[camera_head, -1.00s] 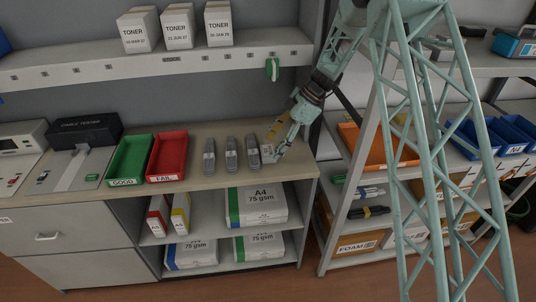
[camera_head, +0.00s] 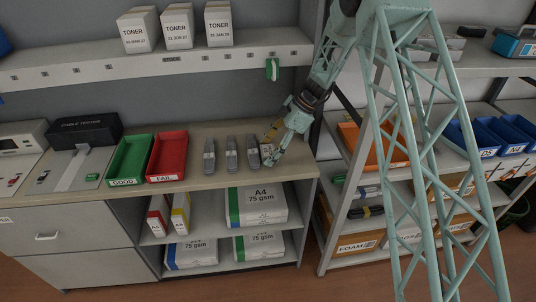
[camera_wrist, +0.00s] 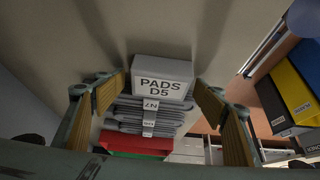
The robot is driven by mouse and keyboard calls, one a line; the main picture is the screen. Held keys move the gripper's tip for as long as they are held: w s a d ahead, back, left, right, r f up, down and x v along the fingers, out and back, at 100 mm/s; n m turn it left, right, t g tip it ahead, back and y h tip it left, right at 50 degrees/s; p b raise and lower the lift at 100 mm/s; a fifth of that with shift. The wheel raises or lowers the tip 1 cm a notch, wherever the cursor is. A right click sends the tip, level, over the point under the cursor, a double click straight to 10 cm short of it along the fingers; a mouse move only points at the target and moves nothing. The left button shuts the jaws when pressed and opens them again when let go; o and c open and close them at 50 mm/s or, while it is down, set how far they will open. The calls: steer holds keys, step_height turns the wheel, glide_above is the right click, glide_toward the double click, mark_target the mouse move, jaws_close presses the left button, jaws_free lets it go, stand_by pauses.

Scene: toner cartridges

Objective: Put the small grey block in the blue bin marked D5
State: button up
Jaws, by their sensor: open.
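The small grey block (camera_wrist: 163,88), with a white label reading PADS D5, is in the wrist view on the counter, with its label facing the camera. My gripper (camera_wrist: 160,98) is open, one yellow-padded finger on each side of the block, with small gaps showing. In the head view my gripper (camera_head: 270,158) is low over the counter's right end, beside the grey cartridges, and the block is mostly hidden there. The blue bin (camera_head: 485,136) with a label that seems to read D5 is on the right shelf, partly behind my lattice column.
Several grey toner cartridges (camera_head: 231,155) lie left of my gripper. A red FAIL tray (camera_head: 167,156) and a green GOOD tray (camera_head: 130,158) are farther left. Another blue bin (camera_head: 514,132) is beside the D5 bin. An orange bin (camera_head: 385,150) and the shelf post stand right of the counter.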

mark_target(263, 150)
steer(key=c, duration=1)
steer(key=shift+r, duration=0.2)
steer(key=shift+r, duration=1.55)
steer(key=s+d, duration=0.1)
steer(key=s, duration=0.4)
steer(key=s+d+r+b, duration=0.1)
steer(key=s+d, duration=0.1)
steer(key=s, duration=0.3)
steer(key=s+d, duration=0.2)
steer(key=s, duration=0.3)
steer(key=shift+d+r+b, duration=0.25)
steer(key=shift+r+b, duration=0.05)
steer(key=shift+b, duration=0.1)
